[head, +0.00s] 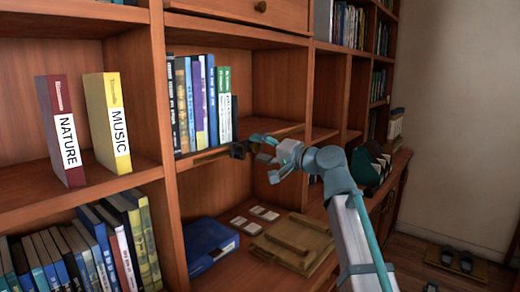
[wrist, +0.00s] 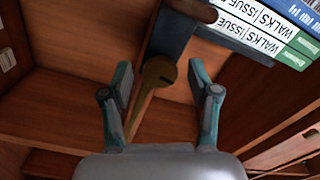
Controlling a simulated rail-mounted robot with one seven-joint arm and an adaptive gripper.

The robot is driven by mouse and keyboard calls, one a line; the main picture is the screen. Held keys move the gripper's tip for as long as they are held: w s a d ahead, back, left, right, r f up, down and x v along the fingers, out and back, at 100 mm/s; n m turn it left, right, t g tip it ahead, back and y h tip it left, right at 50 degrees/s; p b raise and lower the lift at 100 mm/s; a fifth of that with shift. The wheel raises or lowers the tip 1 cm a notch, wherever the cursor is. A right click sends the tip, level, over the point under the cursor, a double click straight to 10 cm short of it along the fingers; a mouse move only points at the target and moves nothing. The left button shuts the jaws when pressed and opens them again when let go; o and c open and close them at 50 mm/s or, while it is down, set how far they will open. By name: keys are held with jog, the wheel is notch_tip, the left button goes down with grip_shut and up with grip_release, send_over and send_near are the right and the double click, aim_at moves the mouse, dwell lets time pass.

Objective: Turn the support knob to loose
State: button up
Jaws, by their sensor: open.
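My gripper (wrist: 160,80) is open, with one finger on each side of the knob and visible gaps between. A dark grey-blue book support (wrist: 188,32) is beside the knob, next to the books. In the head view, my gripper (head: 262,150) is at the shelf's front edge, just right of a small dark block (head: 238,150). The knob cannot be made out there. I cannot read any loose or tight marking.
Upright books (head: 196,105) stand on the shelf left of my gripper. Below are a blue case (head: 208,243), white cards (head: 245,225) and a wooden tray (head: 290,243). NATURE (head: 62,130) and MUSIC (head: 106,123) volumes stand at left. The shelf right of the books is bare.

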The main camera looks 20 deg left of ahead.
jog(key=v, duration=1.1)
jog(key=shift+s+d, duration=0.15)
jog(key=shift+d, duration=0.15)
